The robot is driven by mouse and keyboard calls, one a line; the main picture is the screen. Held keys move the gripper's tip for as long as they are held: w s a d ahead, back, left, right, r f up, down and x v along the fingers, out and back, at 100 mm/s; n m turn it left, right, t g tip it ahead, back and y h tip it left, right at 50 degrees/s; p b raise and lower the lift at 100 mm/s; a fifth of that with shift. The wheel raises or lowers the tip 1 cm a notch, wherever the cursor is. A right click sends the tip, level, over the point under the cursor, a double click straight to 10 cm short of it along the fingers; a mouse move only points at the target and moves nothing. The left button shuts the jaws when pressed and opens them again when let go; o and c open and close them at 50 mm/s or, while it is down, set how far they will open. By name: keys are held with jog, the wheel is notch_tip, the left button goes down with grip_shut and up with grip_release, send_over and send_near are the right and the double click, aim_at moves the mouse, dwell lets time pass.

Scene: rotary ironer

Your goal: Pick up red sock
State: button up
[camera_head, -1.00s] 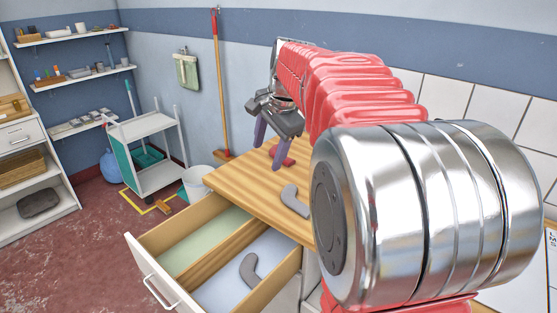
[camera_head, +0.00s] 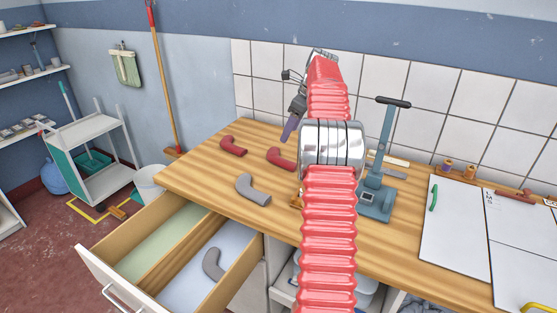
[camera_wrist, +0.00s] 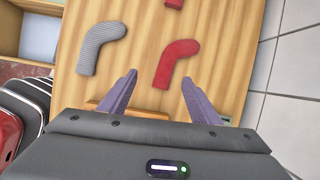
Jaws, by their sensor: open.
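Two red socks lie bent on the wooden worktop in the head view: one at the left (camera_head: 233,146) and one nearer my arm (camera_head: 281,158). In the wrist view, one red sock (camera_wrist: 175,62) lies just ahead of my gripper's fingertips, roughly between them. The other red sock (camera_wrist: 174,3) is cut off at the top edge. My gripper (camera_wrist: 159,80) is open, with two purple fingers apart and nothing held. In the head view my gripper (camera_head: 289,128) is partly hidden behind my arm, above the worktop.
A grey sock (camera_head: 252,189) lies on the worktop, and another grey sock (camera_head: 212,264) lies in the open, divided drawer (camera_head: 104,279). A blue-grey device with an upright handle (camera_head: 376,199) stands right of my arm. White boards (camera_head: 455,228) lie further right.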

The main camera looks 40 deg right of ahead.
jog(key=d+f, duration=0.1)
jog(key=s+d+m, duration=0.1)
jog(key=d, duration=0.1)
jog(key=shift+f, duration=0.35)
jog(key=shift+f, duration=0.1)
send_over(284, 161)
jog(key=s+d, duration=0.1)
jog(key=s, duration=0.1)
notch_tip(284, 161, down, 8)
jog(key=shift+r, duration=0.1)
jog(key=x, duration=0.4)
jog(key=shift+a, duration=0.2)
jog(key=shift+w+f, duration=0.2)
jog(key=shift+f, duration=0.35)
jog(key=shift+f, duration=0.15)
